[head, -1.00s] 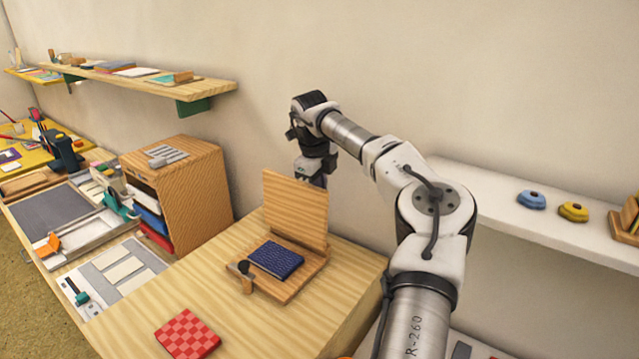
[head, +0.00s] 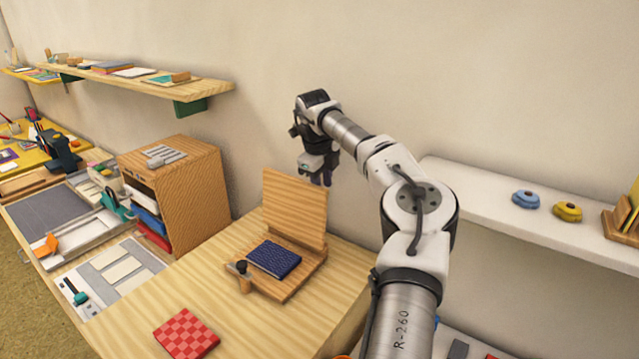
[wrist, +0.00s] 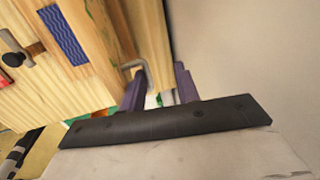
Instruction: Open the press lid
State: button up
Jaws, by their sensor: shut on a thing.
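The press (head: 275,292) stands on the light wood table, and its wooden lid (head: 294,210) is raised upright at the back. A dark blue pad (head: 274,258) lies on its base, and it also shows in the wrist view (wrist: 64,36). A dark-headed latch (head: 243,276) is at the front. My gripper (head: 327,183) is at the top right of the lid, on the wall side. The grip itself is partly hidden by the left finger.
A red checkered pad (head: 187,333) lies at the table's front. A wooden drawer cabinet (head: 190,200) stands to the left. The wall is close behind the lid. A white shelf (head: 480,208) with blue and yellow pieces is on the right.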

jog(key=o, duration=0.3)
jog(key=shift+w+d+f, duration=0.4)
jog(key=shift+d+f, duration=0.35)
jog(key=shift+d, duration=0.1)
jog(key=shift+o, duration=0.2)
jog(key=shift+r, duration=0.1)
jog(key=shift+o, duration=1)
notch_tip(320, 180, up, 7)
jog(key=a+b, duration=0.1)
jog(key=b, duration=0.1)
jog(key=shift+a, duration=0.15)
jog(key=s+r, duration=0.1)
jog(key=r, duration=0.3)
jog(key=s+r, duration=0.1)
jog(key=r, duration=0.1)
jog(key=shift+s+a+r+b, duration=0.2)
jog(key=shift+s+a+b, duration=0.1)
jog(key=shift+s+b, duration=0.05)
jog(key=shift+c, duration=1)
jog(key=shift+a+r, duration=0.4)
jog(key=shift+r, duration=0.4)
